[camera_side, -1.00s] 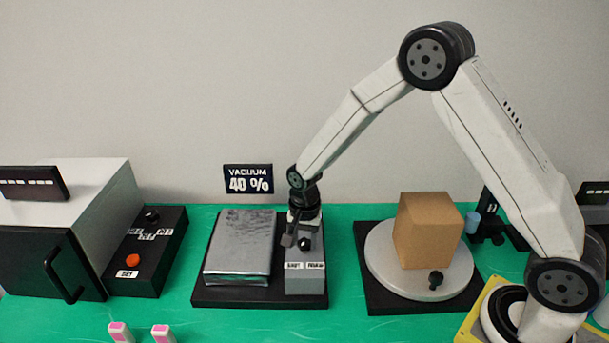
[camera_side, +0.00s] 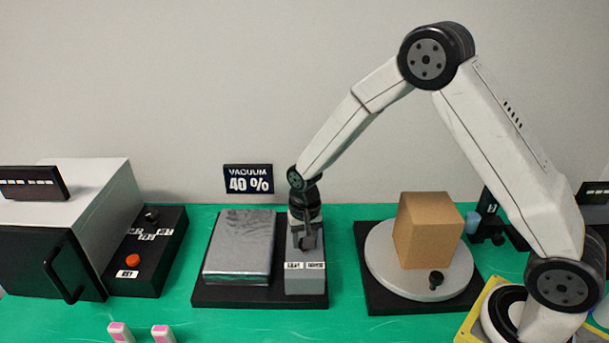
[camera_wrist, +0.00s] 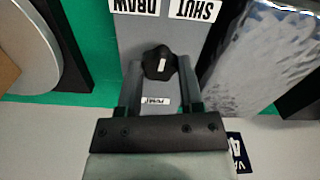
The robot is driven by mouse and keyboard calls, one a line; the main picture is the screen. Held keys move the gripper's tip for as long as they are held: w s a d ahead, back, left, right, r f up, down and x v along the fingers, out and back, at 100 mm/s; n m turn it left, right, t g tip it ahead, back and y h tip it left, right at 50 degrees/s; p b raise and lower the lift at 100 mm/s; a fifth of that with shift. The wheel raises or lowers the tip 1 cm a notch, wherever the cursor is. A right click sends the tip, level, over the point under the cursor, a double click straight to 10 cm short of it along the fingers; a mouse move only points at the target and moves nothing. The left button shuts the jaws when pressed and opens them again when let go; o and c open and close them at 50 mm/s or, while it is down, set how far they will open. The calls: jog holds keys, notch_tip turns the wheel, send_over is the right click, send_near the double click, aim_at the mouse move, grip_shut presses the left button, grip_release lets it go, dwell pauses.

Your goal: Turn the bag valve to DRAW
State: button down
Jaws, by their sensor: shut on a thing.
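The bag valve is a black knob (camera_wrist: 161,62) with a white mark, on a grey block (camera_side: 306,281) right of the silver bag (camera_side: 240,246). In the wrist view, a DRAW label (camera_wrist: 136,6) and a SHUT label (camera_wrist: 193,9) sit above the knob, upside down. The mark runs nearly upright in that view; I cannot tell which label it favours. My gripper (camera_side: 305,243) points down over the block and is shut on the knob. In the wrist view its fingers (camera_wrist: 161,80) flank the knob. In the side view the gripper hides the knob.
A sign (camera_side: 248,179) behind reads VACUUM 40 %. A cardboard box (camera_side: 427,232) stands on a round turntable (camera_side: 383,258) to the right. A black control box (camera_side: 150,250) and a white-and-black cabinet (camera_side: 105,205) stand left. Green table shows between the stations.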

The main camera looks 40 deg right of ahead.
jog(key=n, duration=0.7)
dwell(0.6)
jog(key=shift+c, duration=1.2)
grip_release()
jog(key=shift+r, duration=0.1)
jog(key=shift+r, duration=3.85)
jog(key=shift+s, duration=0.15)
jog(key=shift+s+d+r, duration=0.1)
jog(key=shift+s+r, duration=0.05)
jog(key=shift+s, duration=0.05)
jog(key=s+d+r+t, duration=0.1)
jog(key=s+d+t, duration=0.1)
jog(key=s, duration=1.3)
jog(key=shift+s+d+r+m+t, duration=0.3)
jog(key=shift+s+d, duration=0.05)
jog(key=shift+d, duration=0.15)
